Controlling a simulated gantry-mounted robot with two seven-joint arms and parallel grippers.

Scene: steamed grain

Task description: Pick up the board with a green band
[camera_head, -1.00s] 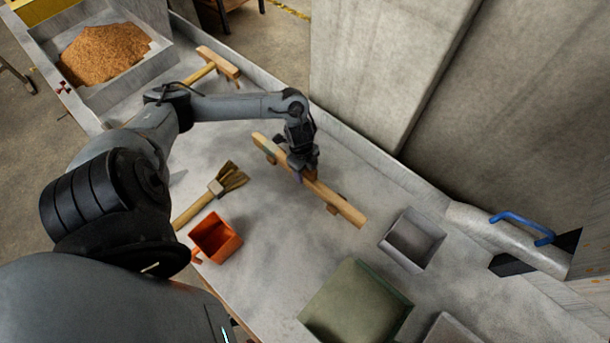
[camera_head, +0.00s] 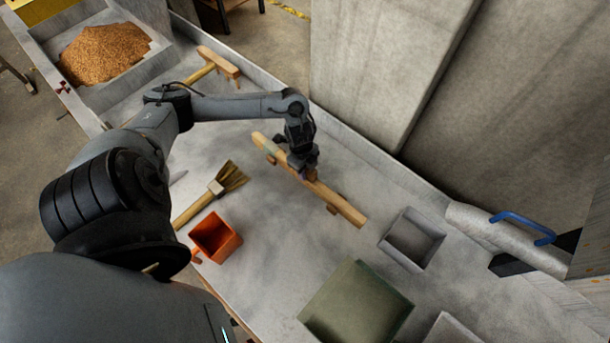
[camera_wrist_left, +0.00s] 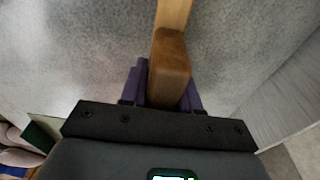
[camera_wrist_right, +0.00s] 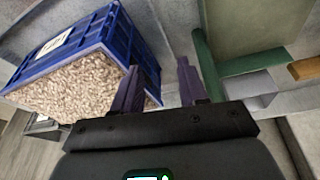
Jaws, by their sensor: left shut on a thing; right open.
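The long wooden board (camera_head: 340,203) lies slantwise over the grey table in the head view, with short feet under it. In the left wrist view the wooden piece (camera_wrist_left: 170,70) sits between the purple fingers. The gripper hides part of the board's middle. My right gripper (camera_wrist_right: 163,85) is open and empty in the right wrist view; it is not seen in the head view.
A wooden rake (camera_head: 217,63) lies behind. The right wrist view shows a blue crate (camera_wrist_right: 118,35) of grain.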

